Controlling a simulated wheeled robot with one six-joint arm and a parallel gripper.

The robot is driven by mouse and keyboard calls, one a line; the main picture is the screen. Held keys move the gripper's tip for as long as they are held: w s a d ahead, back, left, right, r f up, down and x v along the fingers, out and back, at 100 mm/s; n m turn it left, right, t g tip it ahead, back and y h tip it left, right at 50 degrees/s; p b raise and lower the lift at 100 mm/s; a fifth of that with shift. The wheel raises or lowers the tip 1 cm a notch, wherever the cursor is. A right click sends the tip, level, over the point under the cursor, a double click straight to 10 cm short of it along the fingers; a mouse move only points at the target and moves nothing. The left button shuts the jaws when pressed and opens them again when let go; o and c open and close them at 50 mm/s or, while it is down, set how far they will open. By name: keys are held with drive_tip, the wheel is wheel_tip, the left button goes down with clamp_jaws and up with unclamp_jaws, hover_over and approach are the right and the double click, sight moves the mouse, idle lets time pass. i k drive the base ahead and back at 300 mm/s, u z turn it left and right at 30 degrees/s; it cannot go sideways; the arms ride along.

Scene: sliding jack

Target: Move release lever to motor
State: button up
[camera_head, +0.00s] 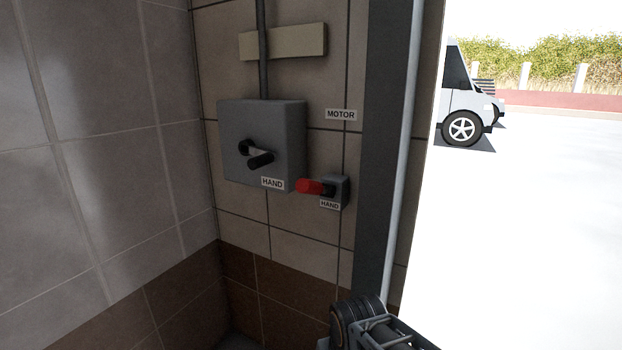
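The release lever (309,186) is a red handle that sticks out to the left from a small grey block on the tiled wall, just left of the door frame. A HAND label (329,204) is right below the block. A MOTOR label (341,114) is on the wall higher up, above the lever. Part of my arm (375,325) shows at the bottom edge, below and right of the lever and apart from it. My gripper's fingers cannot be made out there, and nothing of mine touches the lever.
A grey box (290,130) with a black crank handle (262,160) and its own HAND label (272,183) is left of the lever. A dark vertical door frame (385,150) stands to the right. Beyond it is an open doorway with a parked white vehicle (468,100) outside.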

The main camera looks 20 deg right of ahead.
sight(302, 185)
drive_tip(key=k, duration=1.2)
drive_tip(key=u, duration=0.8)
drive_tip(key=i, duration=0.85)
drive_tip(key=z, duration=0.2)
